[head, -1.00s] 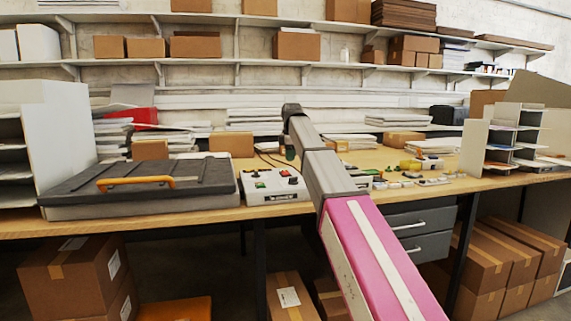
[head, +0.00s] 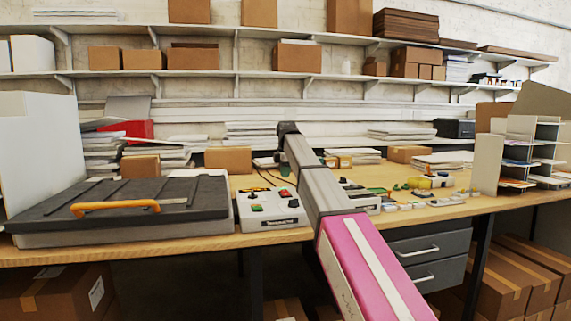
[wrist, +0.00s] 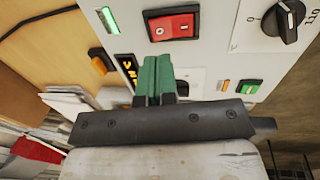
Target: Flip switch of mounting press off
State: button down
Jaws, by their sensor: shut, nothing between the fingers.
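The mounting press (head: 125,205), with a dark lid and an orange handle (head: 116,207), lies closed on the wooden bench at left. A pale control box (head: 272,221) with red and green buttons and a dark knob stands to its right. In the wrist view, the panel (wrist: 215,45) carries a red rocker switch (wrist: 172,22) marked 0, a green switch (wrist: 248,86), and a black dial (wrist: 283,18). My gripper (wrist: 155,62) has green fingers pressed together and empty. Its tips appear just below the red switch in the picture; contact cannot be told.
The bench (head: 440,205) holds small parts to the right of my arm. Paper stacks and a cardboard box (head: 228,159) stand behind. Drawers (head: 430,258) hang below.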

aim_at(284, 191)
jog(key=shift+w+a+f, duration=0.1)
jog(key=shift+w+f, duration=0.15)
jog(key=shift+f, duration=1.25)
jog(key=shift+w+a+f, duration=0.1)
jog(key=shift+w+f, duration=0.1)
jog(key=shift+f, duration=1.3)
